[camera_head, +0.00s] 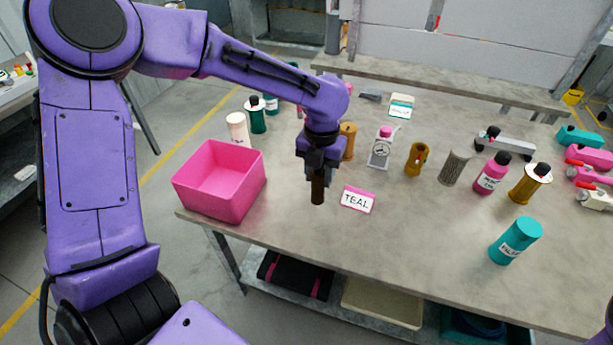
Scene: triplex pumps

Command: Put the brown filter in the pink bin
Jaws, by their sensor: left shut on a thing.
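The pink bin (222,207) stands at the left front corner of the table and looks empty in the part of its inside that shows. My left gripper (318,179) points down over the table, to the right of the bin. It is shut on a dark brown cylinder, the brown filter (318,190), which hangs upright below the fingers. The upper part of the filter is hidden by the gripper. I cannot tell exactly how far its lower end is from the table top. My right gripper is not in view.
A pink-edged card reading TEAL (357,199) lies just right of the held filter. A teal cylinder (515,240), a grey filter (454,167), a pink bottle (491,174) and several other parts stand on the table (400,235). A white cylinder (238,129) stands behind the bin.

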